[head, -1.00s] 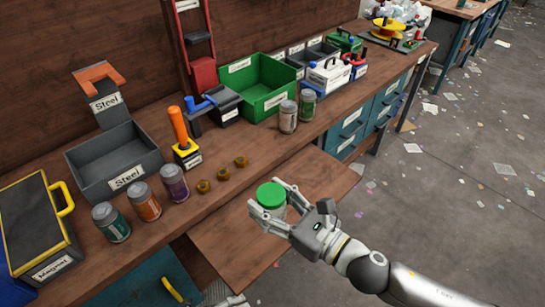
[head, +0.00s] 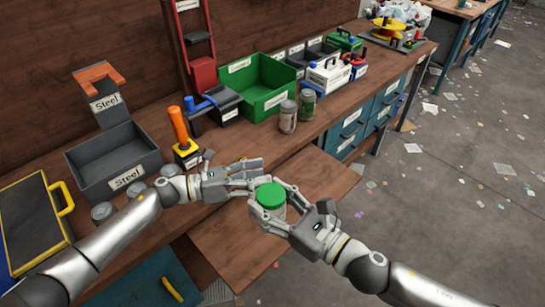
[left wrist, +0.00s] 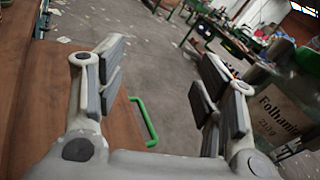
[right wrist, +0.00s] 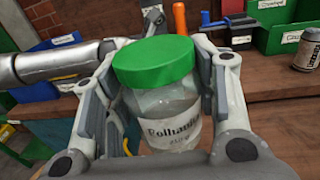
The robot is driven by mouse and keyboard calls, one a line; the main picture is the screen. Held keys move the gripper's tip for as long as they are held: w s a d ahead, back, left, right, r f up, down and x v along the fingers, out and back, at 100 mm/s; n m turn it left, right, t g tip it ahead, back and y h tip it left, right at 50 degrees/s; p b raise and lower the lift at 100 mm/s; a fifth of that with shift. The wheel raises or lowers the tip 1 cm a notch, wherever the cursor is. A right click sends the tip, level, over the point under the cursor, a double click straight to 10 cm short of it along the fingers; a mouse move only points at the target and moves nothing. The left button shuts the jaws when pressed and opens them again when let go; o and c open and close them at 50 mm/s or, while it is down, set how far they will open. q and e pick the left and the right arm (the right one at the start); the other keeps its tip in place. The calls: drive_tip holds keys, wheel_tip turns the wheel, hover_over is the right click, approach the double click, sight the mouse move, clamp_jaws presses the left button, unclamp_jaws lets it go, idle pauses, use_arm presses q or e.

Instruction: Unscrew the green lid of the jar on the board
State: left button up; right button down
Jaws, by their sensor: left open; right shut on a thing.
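The jar (head: 278,212) with its green lid (head: 270,194) is upright over the pull-out wooden board (head: 235,250). My right gripper (head: 266,200) is shut around the jar from the lower right. In the right wrist view the glass body (right wrist: 165,105) with a white label sits between the fingers, the lid above them. I cannot tell whether the jar's base touches the board. My left gripper (head: 258,174) is open just behind the lid, its fingers pointing right. In the left wrist view nothing is between its fingers; the jar's label (left wrist: 280,112) shows beyond the right finger.
A grey Steel bin (head: 115,165), an orange-handled tool (head: 179,127), a green bin (head: 262,82) and two jars (head: 288,117) stand on the bench. The board's front is clear.

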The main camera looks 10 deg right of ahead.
use_arm(q)
drive_tip(key=w+d+r+m+g+h, duration=0.15)
drive_tip(key=r+m, duration=0.25)
drive_tip(key=r, duration=0.4)
drive_tip(key=w+d+r+m+g, duration=0.1)
drive_tip(key=w+d+r+m, duration=0.2)
drive_tip(key=r, duration=0.5)
drive_tip(key=s+d+r+m+g+y, duration=0.2)
drive_tip(key=s+d+m+g+y, duration=0.15)
drive_tip(key=s+m, duration=0.45)
drive_tip(key=m+t+y, duration=0.3)
drive_tip(key=m+y, duration=1.1)
drive_tip(key=m, duration=0.4)
hover_over(272, 194)
drive_tip(key=d, duration=0.1)
drive_tip(key=shift+s+f, duration=0.15)
drive_tip(key=shift+f, duration=0.1)
drive_tip(key=shift+a+r+y, duration=0.15)
drive_tip(key=shift+a+y, duration=0.1)
drive_tip(key=shift+y, duration=0.25)
drive_tip(key=shift+w+a+m, duration=0.15)
drive_tip(key=shift+w+m, duration=0.05)
drive_tip(key=shift+m, duration=0.1)
drive_tip(key=shift+f+t, duration=0.3)
drive_tip(key=shift+f, duration=3.65)
